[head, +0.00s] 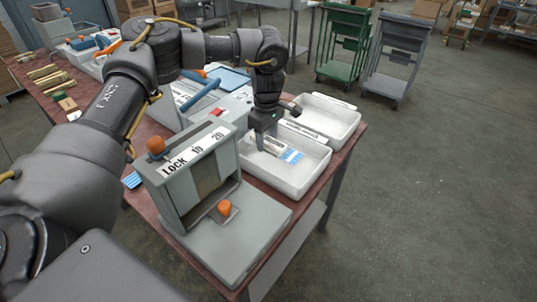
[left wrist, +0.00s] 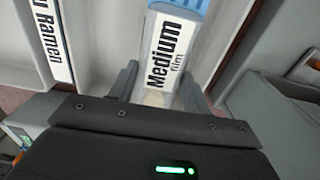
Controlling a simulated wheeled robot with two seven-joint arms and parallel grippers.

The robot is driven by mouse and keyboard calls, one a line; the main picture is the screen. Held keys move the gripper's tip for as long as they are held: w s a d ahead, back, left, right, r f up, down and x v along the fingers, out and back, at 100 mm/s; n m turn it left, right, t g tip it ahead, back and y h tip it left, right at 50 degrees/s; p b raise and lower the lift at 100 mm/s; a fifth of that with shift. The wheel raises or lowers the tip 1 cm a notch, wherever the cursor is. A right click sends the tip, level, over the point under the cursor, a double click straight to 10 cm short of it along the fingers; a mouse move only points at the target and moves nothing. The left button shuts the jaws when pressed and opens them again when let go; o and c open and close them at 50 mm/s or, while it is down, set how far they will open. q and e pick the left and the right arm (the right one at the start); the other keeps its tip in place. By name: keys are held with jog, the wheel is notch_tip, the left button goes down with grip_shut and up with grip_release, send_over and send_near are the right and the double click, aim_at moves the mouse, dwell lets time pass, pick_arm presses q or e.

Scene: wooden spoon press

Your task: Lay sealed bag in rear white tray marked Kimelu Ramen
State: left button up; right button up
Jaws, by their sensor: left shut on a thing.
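My left gripper (head: 262,142) points down over the front white tray (head: 314,173) and is shut on the sealed bag (head: 291,156). The bag is pale with a blue end. In the left wrist view the bag (left wrist: 174,45) shows a "Medium film" label between the two fingers (left wrist: 158,85). The bag is low inside or just over the front tray; whether it touches the floor I cannot tell. The rear white tray (head: 340,120) stands just behind and looks empty. A label strip ending in "u Ramen" (left wrist: 53,40) shows at left in the wrist view. My right gripper is out of view.
The red table's right edge (head: 345,160) is close to the trays. Green (head: 342,45) and grey carts stand beyond.

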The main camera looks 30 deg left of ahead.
aim_at(268, 143)
pick_arm(q)
jog(key=shift+s+d+f, duration=0.3)
jog(key=shift+f, duration=0.35)
jog(key=shift+s+d+f, duration=0.25)
jog(key=shift+f, duration=0.4)
jog(key=f, duration=0.3)
jog(key=shift+d+f, duration=0.15)
jog(key=shift+d, duration=0.05)
jog(key=shift+s, duration=0.1)
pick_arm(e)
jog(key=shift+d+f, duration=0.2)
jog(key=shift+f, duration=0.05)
pick_arm(q)
jog(key=o, duration=1)
jog(key=shift+o, duration=0.2)
notch_tip(268, 143, up, 12)
jog(key=shift+a, duration=0.1)
